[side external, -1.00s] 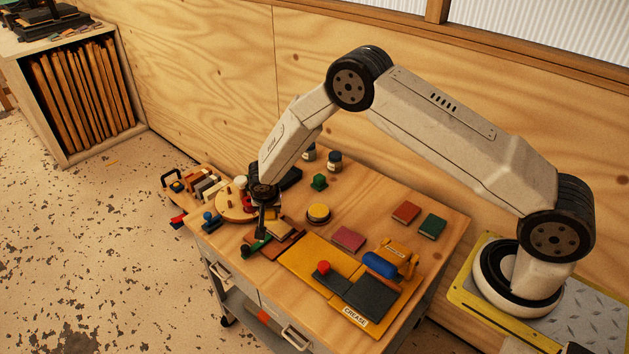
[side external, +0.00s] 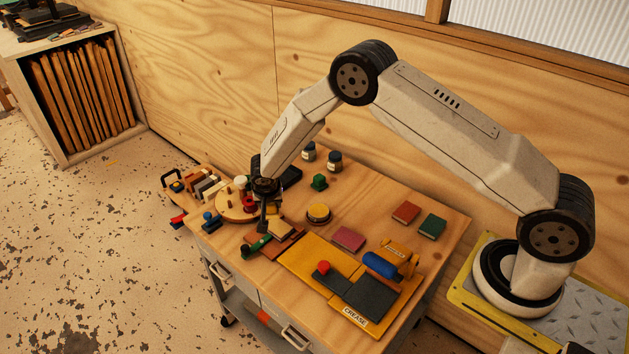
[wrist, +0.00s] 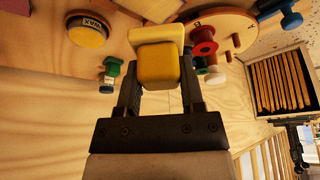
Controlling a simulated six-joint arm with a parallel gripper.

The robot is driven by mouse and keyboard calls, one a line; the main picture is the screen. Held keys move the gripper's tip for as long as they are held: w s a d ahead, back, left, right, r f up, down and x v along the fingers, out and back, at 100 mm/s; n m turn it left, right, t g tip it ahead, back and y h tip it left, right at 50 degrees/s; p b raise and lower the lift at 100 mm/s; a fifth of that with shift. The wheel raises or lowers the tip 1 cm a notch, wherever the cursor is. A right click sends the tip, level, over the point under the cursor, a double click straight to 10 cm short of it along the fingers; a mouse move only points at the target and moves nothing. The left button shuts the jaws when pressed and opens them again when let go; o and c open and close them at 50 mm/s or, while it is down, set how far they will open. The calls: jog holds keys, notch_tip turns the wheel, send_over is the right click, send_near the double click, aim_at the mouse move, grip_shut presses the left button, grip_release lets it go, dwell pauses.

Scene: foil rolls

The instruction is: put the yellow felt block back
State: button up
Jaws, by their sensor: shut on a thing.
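The yellow felt block (wrist: 158,66) is between the two fingers of my gripper (wrist: 158,80) in the wrist view. My gripper is shut on it. A paler yellow piece (wrist: 156,34) shows just beyond it; I cannot tell whether it is part of the block. In the side view my gripper (side external: 264,217) hangs over the left part of the bench, between the round wooden board (side external: 228,212) and the brown blocks (side external: 283,230). Only a small yellow patch of the block (side external: 274,214) shows beside the fingers, and its underside is hidden.
A green spool (side external: 257,246) lies close in front of my gripper. A red spool (wrist: 203,40) stands on the round board. A yellow-topped wax tin (side external: 318,212) is to the right. The yellow board (side external: 300,262) with the dark slab fills the front; bare wood lies towards the back right.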

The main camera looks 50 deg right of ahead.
jog(key=w+d+f+n, duration=0.1)
jog(key=w+d+n, duration=0.1)
jog(key=d, duration=0.6)
jog(key=w+d+f+n+y, duration=0.1)
jog(key=w+d+n, duration=0.1)
jog(key=d, duration=0.6)
jog(key=shift+w+d+f+t, duration=0.25)
jog(key=shift+w+t, duration=0.15)
jog(key=shift+w, duration=0.25)
jog(key=shift+f, duration=2.2)
jog(key=shift+f, duration=1.8)
jog(key=shift+f, duration=0.1)
jog(key=o, duration=1.1)
